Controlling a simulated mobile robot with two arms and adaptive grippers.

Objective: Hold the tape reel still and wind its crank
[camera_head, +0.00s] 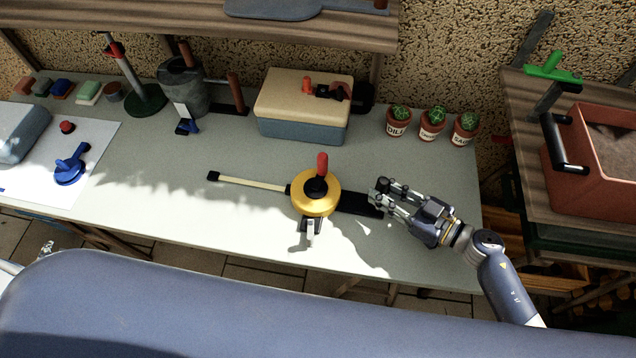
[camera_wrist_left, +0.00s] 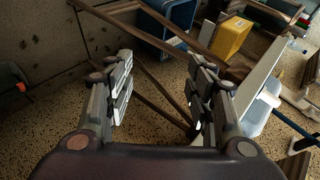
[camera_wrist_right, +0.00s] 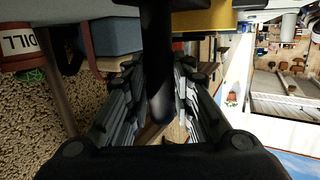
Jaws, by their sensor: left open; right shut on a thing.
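The tape reel (camera_head: 313,204) is a yellow round drum on the table, with a red crank knob (camera_head: 322,163) standing up from its black centre. A pale tape (camera_head: 250,183) with a black end runs out to the left. The reel's black handle (camera_head: 356,203) points right. My right gripper (camera_head: 378,196) is shut on this handle's end; the right wrist view shows the dark handle (camera_wrist_right: 158,60) between the fingers. My left gripper (camera_wrist_left: 162,65) is open and empty in its wrist view, over the floor and away from the reel.
A cream-and-blue box (camera_head: 303,108) stands behind the reel, with several potted cacti (camera_head: 432,124) to its right. A blue tool (camera_head: 71,165) lies on a white sheet (camera_head: 98,150) at the left. The grey table (camera_head: 170,190) is clear left of the reel.

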